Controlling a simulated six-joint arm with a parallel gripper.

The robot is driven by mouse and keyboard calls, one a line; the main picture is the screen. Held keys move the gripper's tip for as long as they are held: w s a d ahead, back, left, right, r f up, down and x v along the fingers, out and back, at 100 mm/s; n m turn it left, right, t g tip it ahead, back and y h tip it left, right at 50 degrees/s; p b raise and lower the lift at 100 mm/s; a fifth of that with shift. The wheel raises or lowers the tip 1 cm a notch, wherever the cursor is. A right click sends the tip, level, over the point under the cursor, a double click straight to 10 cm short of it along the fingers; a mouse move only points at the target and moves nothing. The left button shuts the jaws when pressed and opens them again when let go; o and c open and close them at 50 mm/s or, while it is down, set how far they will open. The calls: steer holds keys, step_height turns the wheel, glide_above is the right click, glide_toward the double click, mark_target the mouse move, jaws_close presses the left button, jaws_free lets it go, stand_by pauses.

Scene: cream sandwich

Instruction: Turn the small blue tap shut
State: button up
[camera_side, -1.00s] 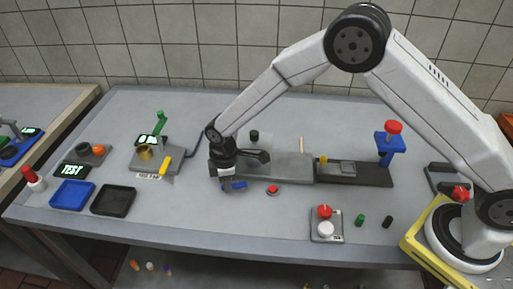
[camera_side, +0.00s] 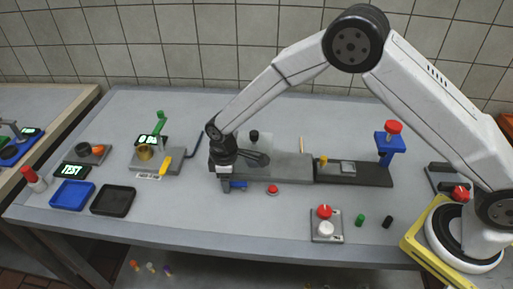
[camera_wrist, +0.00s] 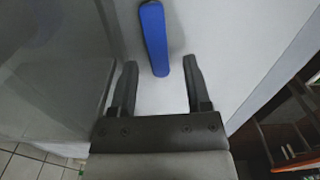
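The small blue tap shows in the wrist view as a long blue handle (camera_wrist: 154,38), its near end between the tips of my two fingers. My gripper (camera_wrist: 158,75) is open, with a gap on each side of the handle and no contact that I can see.
A grey and black track (camera_side: 350,175) runs to the right of my gripper. A red button (camera_side: 272,189) sits close by on the right. A scale-like station with a yellow handle (camera_side: 165,165) stands to the left. The table front is clear below my gripper.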

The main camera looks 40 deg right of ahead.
steer(key=shift+r, duration=3.9)
steer(key=shift+w+a, duration=0.15)
steer(key=shift+w+a+f+g+h, duration=0.15)
steer(key=shift+w+a+g+h, duration=0.4)
steer(key=shift+a+g+h, duration=0.25)
steer(key=shift+w+a+f+g+h, duration=0.1)
steer(key=shift+w+a+g+h, duration=0.5)
steer(key=shift+h, duration=0.3)
steer(key=shift+x, duration=3.9)
